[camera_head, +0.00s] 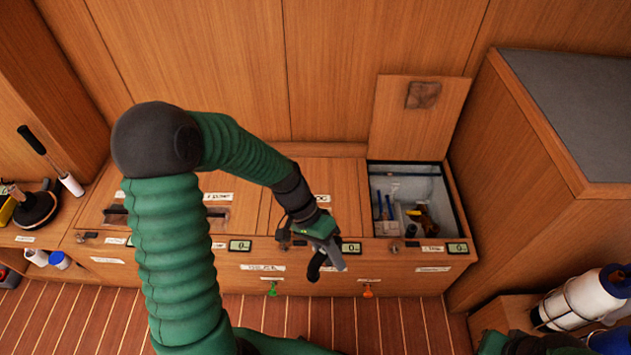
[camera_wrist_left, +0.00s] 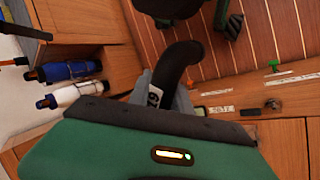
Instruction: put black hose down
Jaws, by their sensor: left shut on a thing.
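My left gripper (camera_head: 328,252) is shut on the black hose (camera_head: 315,266) in front of the wooden bench's front edge. The hose is a short, dark, curved piece, and its lower end hangs free below the jaws. In the left wrist view the hose (camera_wrist_left: 181,62) bends up and to the right out of the grip, over the floor side. My right gripper does not show in either view.
The wooden bench (camera_head: 240,255) has labels and small displays along its front. An open bin (camera_head: 448,190) at right holds small tools, its lid (camera_head: 418,118) raised. A grey-topped cabinet (camera_head: 580,100) stands farther right. Bottles (camera_head: 585,300) lie low at right. The striped floor (camera_head: 110,318) is clear.

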